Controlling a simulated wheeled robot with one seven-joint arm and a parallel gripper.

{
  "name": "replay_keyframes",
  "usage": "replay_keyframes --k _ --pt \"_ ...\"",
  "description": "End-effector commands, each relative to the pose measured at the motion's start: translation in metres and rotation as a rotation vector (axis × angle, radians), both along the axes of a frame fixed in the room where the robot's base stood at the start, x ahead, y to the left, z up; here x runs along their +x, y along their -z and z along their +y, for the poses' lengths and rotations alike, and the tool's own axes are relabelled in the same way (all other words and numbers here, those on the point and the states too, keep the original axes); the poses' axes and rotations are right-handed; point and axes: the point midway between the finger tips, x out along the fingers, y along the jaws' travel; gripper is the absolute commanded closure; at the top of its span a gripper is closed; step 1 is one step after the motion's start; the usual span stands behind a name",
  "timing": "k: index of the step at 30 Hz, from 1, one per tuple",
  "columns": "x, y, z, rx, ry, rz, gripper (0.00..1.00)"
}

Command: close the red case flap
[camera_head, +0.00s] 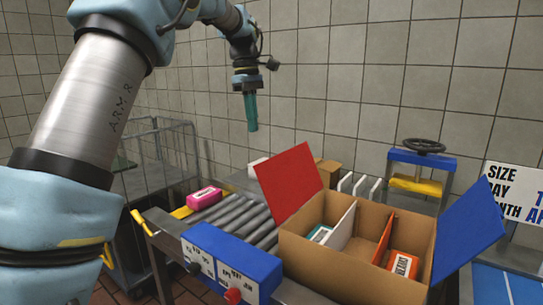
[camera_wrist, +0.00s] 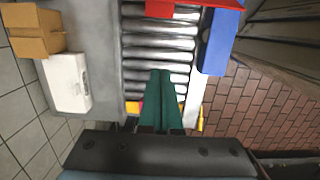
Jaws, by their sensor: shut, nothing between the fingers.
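The red case flap (camera_head: 289,183) stands open in the head view, tilted up and outward from the left edge of a cardboard case (camera_head: 344,272). Part of the red flap also shows at the top of the wrist view (camera_wrist: 200,3). A blue flap (camera_head: 470,229) stands open on the case's right side. My gripper (camera_head: 252,128) has green fingers, shut and empty, pointing down. It is above and to the left of the red flap, apart from it. In the wrist view the shut fingers (camera_wrist: 162,78) reach over the rollers.
Inside the case are dividers and boxes, one orange and white (camera_head: 402,264). A roller conveyor (camera_head: 232,216) runs left of the case with a pink box (camera_head: 204,198) on it. A blue control box (camera_head: 230,262) stands in front. A white box (camera_wrist: 67,82) and a brown box (camera_wrist: 35,30) lie beside the rollers.

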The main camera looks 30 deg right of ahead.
Motion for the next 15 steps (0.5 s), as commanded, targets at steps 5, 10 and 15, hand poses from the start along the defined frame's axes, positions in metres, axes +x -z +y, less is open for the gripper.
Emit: replay_keyframes --k 5,10,15 --pt "-0.005 -0.001 -0.011 0.006 -0.015 0.01 1.0" --pt "-0.008 0.02 -0.012 0.006 -0.015 0.011 1.0" --pt "-0.012 0.054 -0.014 0.008 -0.014 0.013 1.0"
